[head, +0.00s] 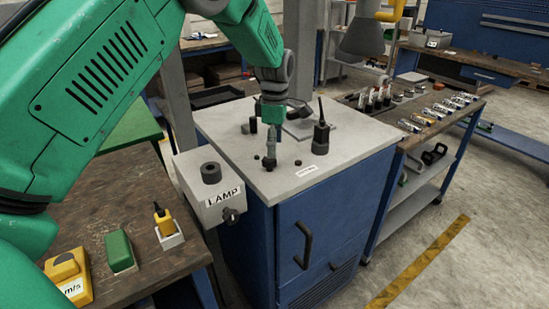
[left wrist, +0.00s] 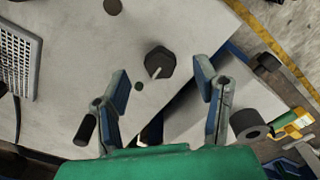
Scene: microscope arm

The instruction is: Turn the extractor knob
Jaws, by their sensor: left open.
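A dark knob with a pale pointer line (left wrist: 160,63) stands on the grey top of the blue cabinet. In the head view this knob (head: 269,166) is partly hidden beneath my left gripper (head: 271,152). A small white label lies beside it on the top, too small to read. My left gripper points down over the knob. In the left wrist view my left gripper (left wrist: 162,78) is open, with one finger on each side of the knob and visible gaps between. I cannot tell how far the fingertips are above the top. My right gripper is not in view.
A grey box marked LAMP (head: 207,190), with a dark cylinder on top and a side knob, hangs on the cabinet's left side. A black post (head: 321,138) stands right of the gripper. A yellow device (head: 67,278) and green block (head: 119,250) sit on the left bench.

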